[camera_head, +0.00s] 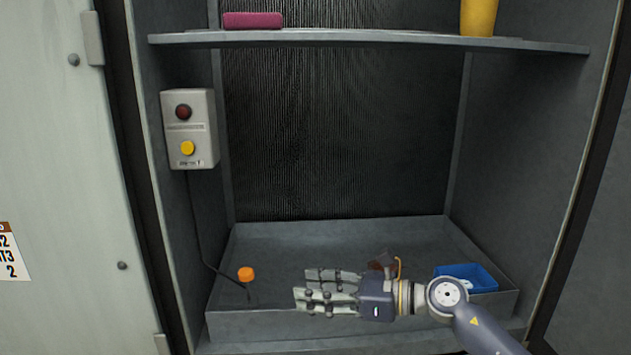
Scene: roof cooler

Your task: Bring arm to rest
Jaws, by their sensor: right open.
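My right gripper (318,287) is at the bottom of the head view, with its arm coming in from the lower right. Its fingers point left and are apart, with nothing between them. It is in front of or over the grey tray (262,322) at the bottom of the cabinet; I cannot tell its exact height. My left gripper is not in view.
An orange cap-like thing (246,274) is at the tray's left and a blue bin (480,272) at its right. A brown thing (382,262) is partly hidden behind my gripper. A control box (188,128) hangs on the left wall. A shelf (370,37) crosses above.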

